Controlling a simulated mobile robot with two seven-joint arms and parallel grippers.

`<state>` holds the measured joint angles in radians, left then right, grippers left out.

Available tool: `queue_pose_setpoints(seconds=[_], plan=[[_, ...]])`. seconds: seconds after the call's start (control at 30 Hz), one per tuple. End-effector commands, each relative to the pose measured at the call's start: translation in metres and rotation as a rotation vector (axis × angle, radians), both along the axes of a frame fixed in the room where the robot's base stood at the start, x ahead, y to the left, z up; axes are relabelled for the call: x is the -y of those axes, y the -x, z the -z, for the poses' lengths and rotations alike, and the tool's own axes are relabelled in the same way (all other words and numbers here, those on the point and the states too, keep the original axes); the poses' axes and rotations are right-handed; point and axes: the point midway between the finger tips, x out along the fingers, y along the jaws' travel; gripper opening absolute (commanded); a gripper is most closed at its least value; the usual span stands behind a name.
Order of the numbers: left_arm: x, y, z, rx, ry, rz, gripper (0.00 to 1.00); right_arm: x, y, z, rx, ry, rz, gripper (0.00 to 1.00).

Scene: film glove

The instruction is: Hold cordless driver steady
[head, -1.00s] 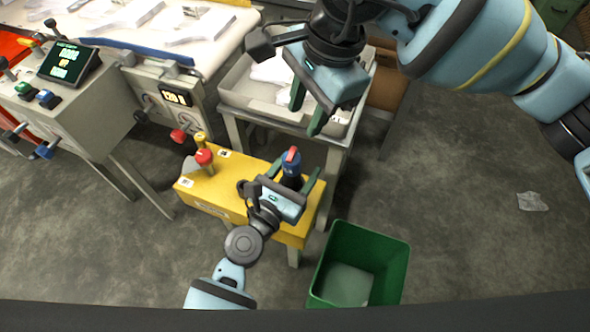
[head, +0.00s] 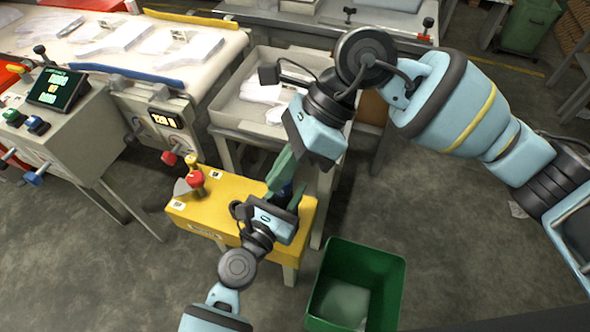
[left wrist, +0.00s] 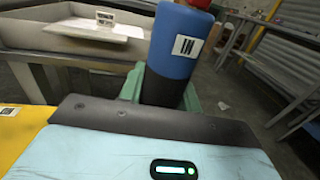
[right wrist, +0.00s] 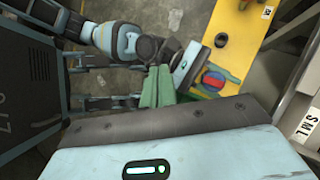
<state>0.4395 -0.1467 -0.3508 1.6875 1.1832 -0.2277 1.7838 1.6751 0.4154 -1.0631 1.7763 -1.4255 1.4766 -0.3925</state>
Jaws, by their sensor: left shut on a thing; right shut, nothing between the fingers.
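The cordless driver (left wrist: 178,45) is blue with a dark lower part, a white label and a red top. It stands upright at the yellow bench (head: 228,198). My left gripper (head: 285,196) is shut on it; the green fingers flank its dark lower part in the left wrist view. In the head view the driver is mostly hidden behind my right gripper (head: 279,176). The right gripper is shut and empty, pointing down close above the driver. In the right wrist view its closed fingers (right wrist: 157,86) lie left of the driver's red and blue top (right wrist: 213,79).
A red-knobbed tool (head: 195,178) and a yellow-topped one (head: 191,161) stand at the bench's left end. A green bin (head: 388,268) is on the floor at right. A grey tray (head: 228,105) with white pieces stands behind the bench. Floor right of the bin is open.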

Motion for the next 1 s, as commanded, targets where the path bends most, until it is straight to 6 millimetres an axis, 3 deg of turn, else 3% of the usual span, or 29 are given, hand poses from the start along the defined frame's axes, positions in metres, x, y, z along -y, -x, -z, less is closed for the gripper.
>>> queue_pose_setpoints(seconds=[0.2,0.47,0.67,1.0], plan=[[0.000,0.000,0.000,-0.001,-0.001,0.000,0.01,-0.005,0.022,0.008,-0.483,-0.153,0.285,0.00],[0.000,0.000,0.000,-0.001,-0.001,0.000,0.01,0.007,0.025,0.010,-1.101,-0.256,0.593,0.00],[0.000,0.000,0.000,-0.001,-0.001,0.000,0.01,0.031,0.014,0.018,-1.609,-0.293,0.791,0.00],[0.000,0.000,0.000,-0.001,-0.001,0.000,0.01,0.090,-0.008,0.052,-2.393,-0.298,0.980,0.00]])
